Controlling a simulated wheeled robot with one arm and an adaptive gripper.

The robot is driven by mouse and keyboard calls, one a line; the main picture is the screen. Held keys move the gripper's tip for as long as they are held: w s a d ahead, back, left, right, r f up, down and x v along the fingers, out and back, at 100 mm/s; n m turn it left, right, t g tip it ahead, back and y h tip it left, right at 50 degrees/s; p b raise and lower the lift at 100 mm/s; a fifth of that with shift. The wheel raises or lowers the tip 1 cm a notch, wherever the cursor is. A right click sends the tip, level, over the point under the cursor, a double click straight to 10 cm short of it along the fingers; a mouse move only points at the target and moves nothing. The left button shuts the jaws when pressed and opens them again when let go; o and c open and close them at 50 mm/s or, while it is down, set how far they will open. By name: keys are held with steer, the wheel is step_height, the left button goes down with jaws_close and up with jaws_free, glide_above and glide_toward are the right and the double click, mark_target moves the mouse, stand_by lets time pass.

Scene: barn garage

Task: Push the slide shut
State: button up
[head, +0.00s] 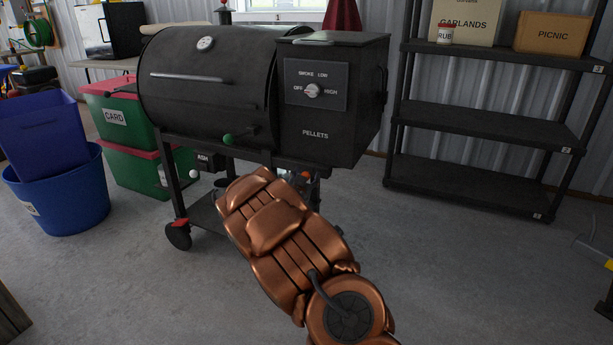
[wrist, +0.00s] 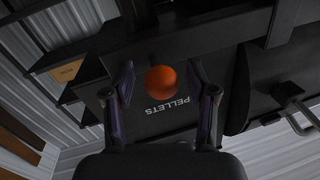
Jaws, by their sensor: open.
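An orange round knob (wrist: 162,80) shows in the wrist view in front of the dark pellet hopper (wrist: 150,122), whose lettering appears upside down there. It is the likely handle of the slide, but the slide plate itself cannot be made out. My gripper (wrist: 160,72) is open, with one finger on each side of the knob in the picture; contact cannot be told. In the head view the hopper (head: 330,115) forms the right end of the black smoker (head: 215,100). My copper-coloured arm reaches under the hopper and hides most of the gripper and that area.
A green knob (head: 228,139) and a pale ash knob (head: 194,173) are left of my arm. Green bins (head: 135,170) and a blue tub (head: 60,205) stand left. A black shelf (head: 470,182) stands right. The floor right of my arm is largely clear.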

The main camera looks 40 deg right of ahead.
steer(key=v, duration=1.1)
steer(key=shift+s+a, duration=0.2)
steer(key=shift+a, duration=0.1)
